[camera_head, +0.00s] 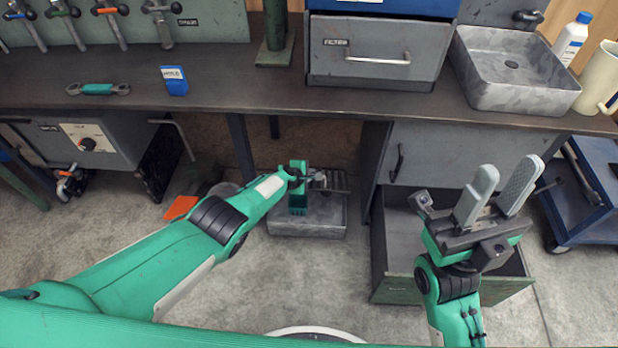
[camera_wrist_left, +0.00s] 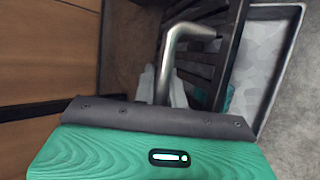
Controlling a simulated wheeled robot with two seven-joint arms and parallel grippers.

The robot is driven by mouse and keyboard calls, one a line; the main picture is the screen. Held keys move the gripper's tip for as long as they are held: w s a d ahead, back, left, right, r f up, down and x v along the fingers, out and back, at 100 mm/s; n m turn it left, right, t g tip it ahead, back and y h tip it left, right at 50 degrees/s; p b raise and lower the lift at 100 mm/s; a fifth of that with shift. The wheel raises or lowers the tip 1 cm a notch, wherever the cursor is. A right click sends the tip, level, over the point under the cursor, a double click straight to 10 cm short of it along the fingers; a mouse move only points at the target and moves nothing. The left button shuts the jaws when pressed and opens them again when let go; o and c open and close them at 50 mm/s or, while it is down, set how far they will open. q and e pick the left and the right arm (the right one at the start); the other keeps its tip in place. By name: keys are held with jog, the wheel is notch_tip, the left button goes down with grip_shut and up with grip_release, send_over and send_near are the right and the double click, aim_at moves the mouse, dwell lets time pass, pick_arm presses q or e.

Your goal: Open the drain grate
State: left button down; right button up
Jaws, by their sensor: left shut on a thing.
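The drain (camera_head: 307,228) is a grey box on the floor under the bench, left of the cabinet. Its dark slatted grate (camera_head: 338,183) shows at its top, partly hidden by my gripper. In the left wrist view the slats (camera_wrist_left: 208,52) lie beside the drain's pale grey inner surface (camera_wrist_left: 262,60); I cannot tell how far the grate is tilted. My left gripper (camera_head: 318,179) reaches down to the grate and is shut on a bent metal handle (camera_wrist_left: 178,52). The fingers are mostly hidden by the wrist. My right gripper (camera_head: 504,190) is raised, empty, its two fingers apart.
The bench (camera_head: 230,85) overhangs the drain. A cabinet with an open lower drawer (camera_head: 400,262) stands right of it. An orange piece (camera_head: 181,207) lies on the floor at left. A blue cart (camera_head: 588,190) stands far right.

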pick_arm(q)
jog(key=shift+w+a+r, duration=0.15)
jog(key=shift+w+r, duration=0.1)
dwell(0.4)
jog(key=c, duration=1.5)
grip_release()
jog(key=shift+o, duration=0.2)
jog(key=shift+s, duration=0.1)
jog(key=shift+r, duration=0.1)
